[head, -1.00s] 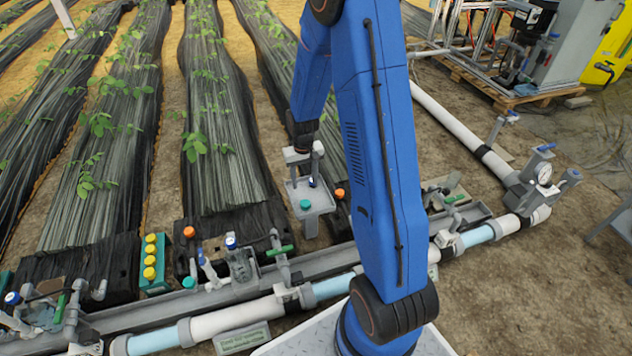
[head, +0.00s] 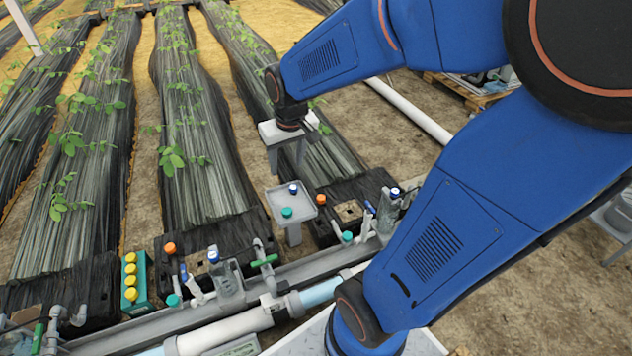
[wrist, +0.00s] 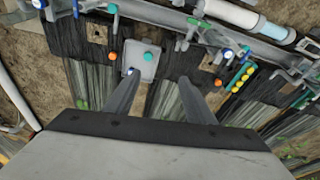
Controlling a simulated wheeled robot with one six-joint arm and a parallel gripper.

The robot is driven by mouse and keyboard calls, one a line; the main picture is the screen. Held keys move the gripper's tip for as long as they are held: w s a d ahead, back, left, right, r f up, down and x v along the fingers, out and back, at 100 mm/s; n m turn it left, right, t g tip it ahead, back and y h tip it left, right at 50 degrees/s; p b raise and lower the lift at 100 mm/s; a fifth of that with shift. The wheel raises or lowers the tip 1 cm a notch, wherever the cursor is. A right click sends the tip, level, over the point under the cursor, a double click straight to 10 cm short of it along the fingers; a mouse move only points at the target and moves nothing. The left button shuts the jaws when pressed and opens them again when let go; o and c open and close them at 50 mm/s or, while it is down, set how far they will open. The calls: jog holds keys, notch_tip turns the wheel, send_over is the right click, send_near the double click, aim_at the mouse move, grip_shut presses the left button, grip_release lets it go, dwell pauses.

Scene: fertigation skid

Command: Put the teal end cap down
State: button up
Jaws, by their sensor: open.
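A teal end cap (head: 286,212) stands on a small grey tray (head: 272,205) on a post. A blue-and-white cap (head: 293,189) stands near the tray's back edge. In the wrist view the teal cap (wrist: 149,57) shows on the tray (wrist: 136,72), close to my left-hand finger. My gripper (head: 287,166) is open and empty above and behind the tray, clear of the cap. Its two fingers (wrist: 160,84) show spread apart in the wrist view. Other teal caps (head: 347,237) (head: 172,300) sit lower by the pipework.
A teal rack (head: 137,279) with several yellow caps stands at the lower left. Orange caps (head: 170,248) (head: 321,199) sit on black blocks near the tray. Grey pipes and valves (head: 265,262) run along the front. Black-covered plant beds (head: 195,130) lie behind.

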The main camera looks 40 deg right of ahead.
jog(key=s+a+r, duration=0.1)
jog(key=s+r, duration=0.1)
jog(key=s, duration=0.3)
jog(key=s+r+t, duration=0.1)
jog(key=s+r, duration=0.2)
jog(key=s, duration=0.3)
jog(key=s+a+r+n+t, duration=0.1)
jog(key=s+r, duration=0.1)
jog(key=s, duration=0.4)
jog(key=shift+a+r, duration=0.15)
jog(key=shift+a, duration=0.15)
dwell(0.3)
